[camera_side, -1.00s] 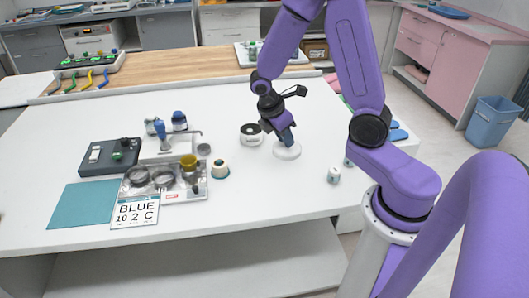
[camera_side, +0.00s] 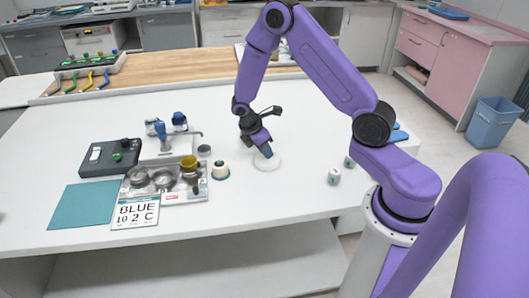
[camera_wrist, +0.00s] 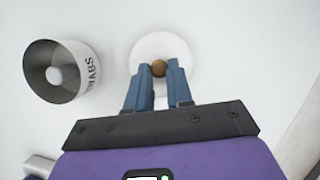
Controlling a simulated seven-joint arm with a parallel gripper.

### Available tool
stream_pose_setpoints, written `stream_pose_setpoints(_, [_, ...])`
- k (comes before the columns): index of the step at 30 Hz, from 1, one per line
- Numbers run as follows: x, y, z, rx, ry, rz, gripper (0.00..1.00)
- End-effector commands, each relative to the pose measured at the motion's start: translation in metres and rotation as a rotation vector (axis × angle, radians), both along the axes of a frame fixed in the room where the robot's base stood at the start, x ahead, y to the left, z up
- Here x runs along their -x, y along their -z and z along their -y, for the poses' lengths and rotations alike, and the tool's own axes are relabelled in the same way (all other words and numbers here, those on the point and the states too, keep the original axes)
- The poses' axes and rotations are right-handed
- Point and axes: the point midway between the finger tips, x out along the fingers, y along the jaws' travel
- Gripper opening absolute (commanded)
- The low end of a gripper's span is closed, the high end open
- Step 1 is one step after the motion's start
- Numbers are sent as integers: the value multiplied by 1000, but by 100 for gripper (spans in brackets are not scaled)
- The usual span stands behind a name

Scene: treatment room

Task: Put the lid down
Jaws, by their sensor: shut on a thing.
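The lid is a white round disc (camera_side: 267,164) with a brown knob. In the wrist view the lid (camera_wrist: 160,42) is just beyond my fingers. My gripper (camera_side: 266,151) points down over the lid, and its blue fingers (camera_wrist: 160,68) are shut on the brown knob. The lid looks level and low over the white table; I cannot tell whether it touches the top. An open white jar marked SWABS (camera_wrist: 84,72) stands left of the lid in the wrist view, apart from it.
Further left are a metal tray (camera_side: 170,197), a BLUE 10 2 C card (camera_side: 135,213), a teal mat (camera_side: 82,206) and a dark switch box (camera_side: 110,157). A small white cylinder (camera_side: 334,177) stands right. The table front is clear.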

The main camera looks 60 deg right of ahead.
Motion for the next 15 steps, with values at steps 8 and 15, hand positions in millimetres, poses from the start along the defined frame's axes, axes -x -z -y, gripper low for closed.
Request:
stream_pose_setpoints(8, [0, 12, 0, 0, -1, 2, 0])
stream_pose_setpoints(15, [0, 14, 0, -1, 0, 0, 0])
